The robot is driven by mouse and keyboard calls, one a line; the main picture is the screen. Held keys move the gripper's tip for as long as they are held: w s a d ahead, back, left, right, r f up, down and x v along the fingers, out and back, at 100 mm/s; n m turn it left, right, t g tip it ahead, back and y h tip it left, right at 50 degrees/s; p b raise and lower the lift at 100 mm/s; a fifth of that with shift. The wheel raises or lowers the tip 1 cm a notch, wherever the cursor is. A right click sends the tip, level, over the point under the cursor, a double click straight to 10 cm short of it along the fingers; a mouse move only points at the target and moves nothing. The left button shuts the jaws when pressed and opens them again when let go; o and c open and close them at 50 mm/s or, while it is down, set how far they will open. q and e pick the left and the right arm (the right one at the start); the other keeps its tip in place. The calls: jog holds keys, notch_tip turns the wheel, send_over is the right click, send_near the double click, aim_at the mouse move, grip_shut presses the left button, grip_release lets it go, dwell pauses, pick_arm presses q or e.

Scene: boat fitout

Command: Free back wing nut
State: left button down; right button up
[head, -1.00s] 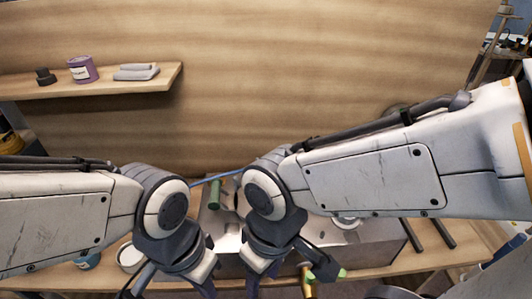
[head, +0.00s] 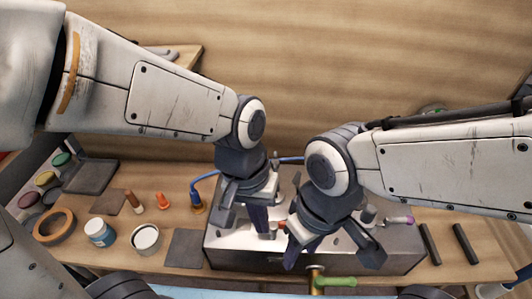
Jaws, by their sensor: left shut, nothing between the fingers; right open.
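A grey metal box (head: 400,262) stands on the bench, its pale top partly hidden by both grippers. My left gripper (head: 259,220) is shut and empty, pointing down over the left part of the box top. My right gripper (head: 330,252) is open at the front middle of the box, with its fingers spread. A small reddish part (head: 277,234) shows on the box top between the two grippers. I cannot make out a wing nut; the back of the box top is largely hidden by my arms.
A brass fitting with a green lever (head: 336,282) projects at the box front. A blue hose (head: 203,180) runs behind my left gripper. A white-and-blue jar (head: 99,232), an open can (head: 146,238) and a tape roll (head: 54,227) stand left. Two dark bars (head: 466,243) lie right.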

pick_arm(q)
jog(key=w+r+n+h+p, duration=0.1)
jog(key=w+r+n+p, duration=0.25)
jog(key=w+n, duration=0.55)
jog(key=n+h+p, duration=0.2)
jog(key=n+p, duration=0.3)
jog(key=n, duration=0.6)
send_near(275, 169)
jog(key=a+r, duration=0.2)
jog(key=a, duration=0.1)
jog(key=shift+w+d+f, duration=0.1)
jog(key=shift+w, duration=0.4)
pick_arm(e)
notch_tip(275, 169, up, 10)
jog(key=shift+f, duration=0.1)
pick_arm(q)
jog(key=p+x, duration=0.1)
jog(key=x, duration=0.9)
jog(key=shift+w+p, duration=0.15)
jog(key=shift+p, duration=0.15)
pick_arm(e)
jog(key=shift+r, duration=0.95)
jog(key=shift+a, duration=0.1)
pick_arm(q)
jog(key=shift+d+n+t, duration=0.1)
jog(key=shift+n+t, duration=0.2)
jog(key=shift+n, duration=0.6)
pick_arm(e)
jog(key=shift+a, duration=0.4)
